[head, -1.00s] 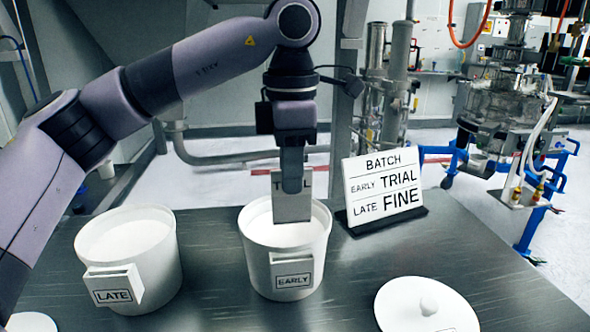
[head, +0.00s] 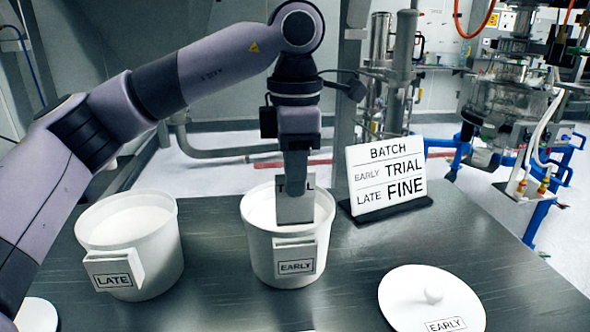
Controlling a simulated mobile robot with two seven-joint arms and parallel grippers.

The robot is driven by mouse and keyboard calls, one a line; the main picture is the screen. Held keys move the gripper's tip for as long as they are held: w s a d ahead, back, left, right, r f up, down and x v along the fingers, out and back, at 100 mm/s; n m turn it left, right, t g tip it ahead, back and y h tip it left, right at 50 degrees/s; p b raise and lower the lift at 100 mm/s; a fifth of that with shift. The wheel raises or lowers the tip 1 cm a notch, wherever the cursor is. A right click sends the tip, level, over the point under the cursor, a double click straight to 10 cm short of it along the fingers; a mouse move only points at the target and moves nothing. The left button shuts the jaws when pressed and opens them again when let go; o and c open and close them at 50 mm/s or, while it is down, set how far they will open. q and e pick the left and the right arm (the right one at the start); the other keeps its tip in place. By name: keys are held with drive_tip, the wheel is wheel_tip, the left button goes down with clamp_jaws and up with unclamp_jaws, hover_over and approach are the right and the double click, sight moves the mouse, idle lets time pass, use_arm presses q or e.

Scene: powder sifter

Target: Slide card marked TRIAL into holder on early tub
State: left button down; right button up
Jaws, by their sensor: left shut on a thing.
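My left gripper (head: 295,180) is shut on the grey TRIAL card (head: 295,210), and its fingers cover part of the lettering. The card hangs upright over the mouth of the EARLY tub (head: 262,262), its lower edge close above the holder. The EARLY holder (head: 295,258) is a white pocket on the tub's front with a label reading EARLY. Whether the card touches the holder or the rim cannot be told. The white LATE tub (head: 155,265) stands to the left with its own holder (head: 113,268). My right gripper is not in view.
A BATCH sign (head: 385,178) behind the tubs on the right reads EARLY TRIAL, LATE FINE. A white lid (head: 405,300) marked EARLY lies at front right. Another white lid (head: 38,314) shows at front left. Bare table lies between the tubs and right of them.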

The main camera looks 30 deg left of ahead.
sight(295, 217)
use_arm(q)
drive_tip(key=shift+f+b, duration=1.25)
drive_tip(key=shift+f, duration=0.8)
drive_tip(key=shift+f+b, duration=0.4)
drive_tip(key=shift+f, duration=0.3)
drive_tip(key=shift+f+b, duration=0.4)
drive_tip(key=shift+f+b, duration=0.4)
drive_tip(key=shift+f, duration=0.2)
drive_tip(key=c, duration=1.2)
unclamp_jaws()
drive_tip(key=shift+o, duration=0.3)
